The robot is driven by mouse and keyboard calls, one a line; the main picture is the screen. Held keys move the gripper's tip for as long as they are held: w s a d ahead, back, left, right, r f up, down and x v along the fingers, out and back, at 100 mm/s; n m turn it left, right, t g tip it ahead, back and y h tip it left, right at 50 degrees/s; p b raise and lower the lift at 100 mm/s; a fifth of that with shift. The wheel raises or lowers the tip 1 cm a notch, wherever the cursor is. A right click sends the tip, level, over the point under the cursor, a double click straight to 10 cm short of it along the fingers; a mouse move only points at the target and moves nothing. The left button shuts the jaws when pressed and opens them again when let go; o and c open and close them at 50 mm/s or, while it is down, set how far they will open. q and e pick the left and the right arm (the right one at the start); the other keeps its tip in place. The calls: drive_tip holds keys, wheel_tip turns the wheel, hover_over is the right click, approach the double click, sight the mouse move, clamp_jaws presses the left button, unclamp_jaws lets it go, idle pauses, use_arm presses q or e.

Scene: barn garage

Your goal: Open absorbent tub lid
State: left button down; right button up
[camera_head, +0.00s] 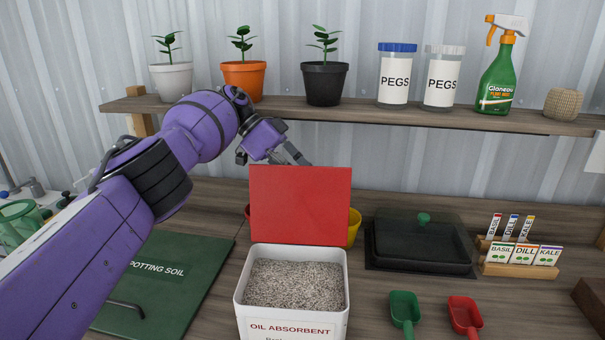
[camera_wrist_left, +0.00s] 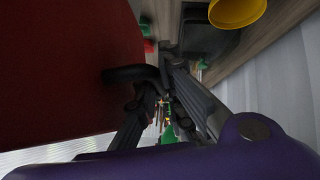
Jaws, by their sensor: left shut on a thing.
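The white absorbent tub (camera_head: 292,316), labelled OIL ABSORBENT, stands on the bench and is full of grey granules (camera_head: 293,284). Its red lid (camera_head: 300,205) stands upright along the tub's back edge, so the tub is open. My left gripper (camera_head: 300,158) is behind the lid near its top edge, with its fingertips mostly hidden in the head view. In the left wrist view my left gripper (camera_wrist_left: 163,75) is shut on the dark lid handle (camera_wrist_left: 130,74), beside the lid's red face (camera_wrist_left: 65,70). My right gripper is not in view.
A yellow pot (camera_head: 354,228) is partly hidden behind the lid. A dark covered tray (camera_head: 420,245), seed packets (camera_head: 514,253), a green scoop (camera_head: 404,310) and a red scoop (camera_head: 464,313) are to the right. A potting soil lid (camera_head: 160,290) lies left. A shelf (camera_head: 360,112) runs above.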

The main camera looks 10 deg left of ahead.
use_arm(q)
drive_tip(key=shift+s+r, duration=0.15)
drive_tip(key=shift+s, duration=0.3)
drive_tip(key=c, duration=2.1)
unclamp_jaws()
drive_tip(key=shift+w, duration=0.2)
